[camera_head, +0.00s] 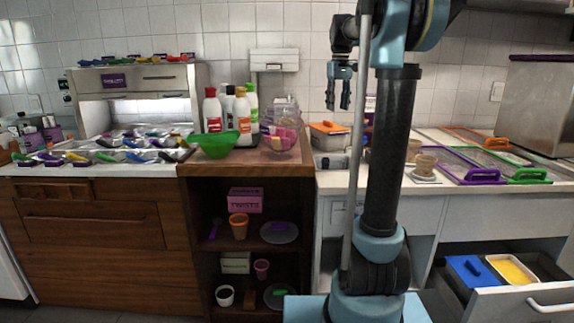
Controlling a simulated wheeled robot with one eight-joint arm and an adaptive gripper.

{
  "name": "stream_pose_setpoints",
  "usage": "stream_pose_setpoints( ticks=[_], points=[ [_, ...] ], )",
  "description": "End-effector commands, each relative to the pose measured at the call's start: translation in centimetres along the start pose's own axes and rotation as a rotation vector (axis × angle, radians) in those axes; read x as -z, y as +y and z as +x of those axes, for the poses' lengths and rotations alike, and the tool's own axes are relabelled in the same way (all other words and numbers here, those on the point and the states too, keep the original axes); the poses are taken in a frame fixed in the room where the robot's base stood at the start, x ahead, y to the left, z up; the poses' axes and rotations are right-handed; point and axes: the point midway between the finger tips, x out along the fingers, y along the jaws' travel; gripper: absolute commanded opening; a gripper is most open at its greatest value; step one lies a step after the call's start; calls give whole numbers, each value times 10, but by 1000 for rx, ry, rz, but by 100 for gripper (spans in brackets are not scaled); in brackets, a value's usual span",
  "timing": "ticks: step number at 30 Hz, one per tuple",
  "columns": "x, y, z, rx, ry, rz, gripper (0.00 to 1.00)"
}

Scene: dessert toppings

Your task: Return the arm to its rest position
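My arm rises in front of the right-hand counter and is bent at the top, with a dark upright link and blue joints. My gripper (338,104) hangs from the wrist with its fingers pointing down. The two fingers stand apart and nothing shows between them. It is in the air in front of the tiled wall, above an orange-lidded container (328,128), and touches nothing that I can see. The upright arm link hides part of the counter behind it.
A green bowl (213,144), several bottles and a clear jar (281,130) stand on the wooden counter. Topping tubs with coloured scoops fill the left station. Purple and green-handled lids (528,175) lie on the right counter. An open drawer (525,299) juts out at lower right.

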Motion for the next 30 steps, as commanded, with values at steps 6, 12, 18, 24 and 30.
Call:
stream_pose_setpoints(
  ticks=[6, 12, 18, 24, 30],
  points=[
    [-46, -17, 18, -6, 17, 35, 40],
    [-99, -38, 47, -14, 41, 79, 40],
    [-151, -57, 83, -20, 65, 121, 40],
    [-203, -76, 126, -25, 88, 166, 40],
    [-253, -94, 176, -29, 111, 209, 40]
  ],
)
